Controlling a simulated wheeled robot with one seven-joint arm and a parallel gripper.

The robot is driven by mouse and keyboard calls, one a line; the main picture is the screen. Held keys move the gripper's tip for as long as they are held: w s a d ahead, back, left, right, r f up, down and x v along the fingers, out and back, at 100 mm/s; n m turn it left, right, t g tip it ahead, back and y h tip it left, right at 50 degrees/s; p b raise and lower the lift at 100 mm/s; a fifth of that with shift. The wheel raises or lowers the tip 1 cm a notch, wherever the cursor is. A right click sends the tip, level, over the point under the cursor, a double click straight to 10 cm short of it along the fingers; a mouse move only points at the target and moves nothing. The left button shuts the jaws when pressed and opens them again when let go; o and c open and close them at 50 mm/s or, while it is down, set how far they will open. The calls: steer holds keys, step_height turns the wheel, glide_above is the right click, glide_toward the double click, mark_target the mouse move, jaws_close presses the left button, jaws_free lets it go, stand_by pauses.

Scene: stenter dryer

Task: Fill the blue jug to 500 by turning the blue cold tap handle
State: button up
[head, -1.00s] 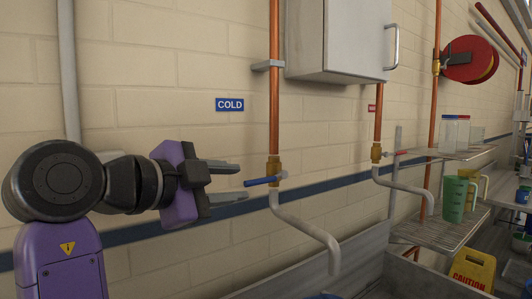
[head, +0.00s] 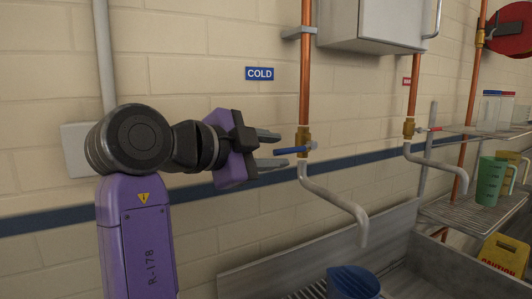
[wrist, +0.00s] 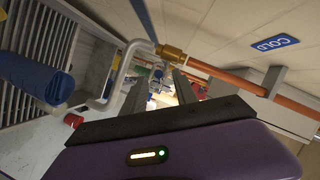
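The blue cold tap handle (head: 292,151) sticks out left from a brass valve (head: 303,138) below the COLD sign. My gripper (head: 284,149) is open, with one finger above and one below the handle's outer end in the head view; I cannot tell whether they touch it. The blue jug (head: 352,282) stands in the sink below the cold spout (head: 335,205), cut off by the frame's lower edge. It also shows in the wrist view (wrist: 38,80). Its level marks and contents are hidden. No stream shows at the spout.
A second tap with a red handle (head: 428,129) is to the right. A green jug (head: 491,180) stands on a wire rack (head: 465,213) beside it. A grey wall cabinet (head: 372,22) hangs above. A yellow caution sign (head: 505,256) is at the lower right.

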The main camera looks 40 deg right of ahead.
mark_target(282, 150)
steer(key=shift+b+x, duration=0.5)
steer(key=shift+x, duration=1.8)
steer(key=shift+c, duration=0.2)
jaws_close()
stand_by(0.8)
